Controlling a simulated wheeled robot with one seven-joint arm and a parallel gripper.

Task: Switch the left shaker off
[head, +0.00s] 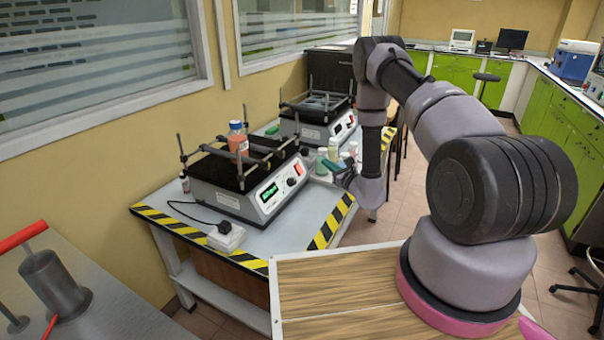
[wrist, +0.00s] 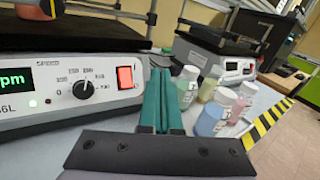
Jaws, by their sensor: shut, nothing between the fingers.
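The left shaker (head: 228,175) stands on the table with a black platform and a clamp frame. In the wrist view its front panel (wrist: 55,107) shows a lit green display (wrist: 14,82), a black speed knob (wrist: 84,89) and a red rocker switch (wrist: 125,77). A small green light glows below the display. My gripper (head: 340,168) is in front of the panel's right end. In the wrist view its teal fingers (wrist: 160,90) are together and empty, just right of the switch. I see a gap in the picture between them and the switch; contact is not visible.
A bottle with orange contents (head: 238,143) sits on the left shaker. The right shaker (head: 318,118) stands behind. Several small bottles (wrist: 212,112) stand close to the right of my fingers. A power plug block (head: 226,236) lies near the table's front edge.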

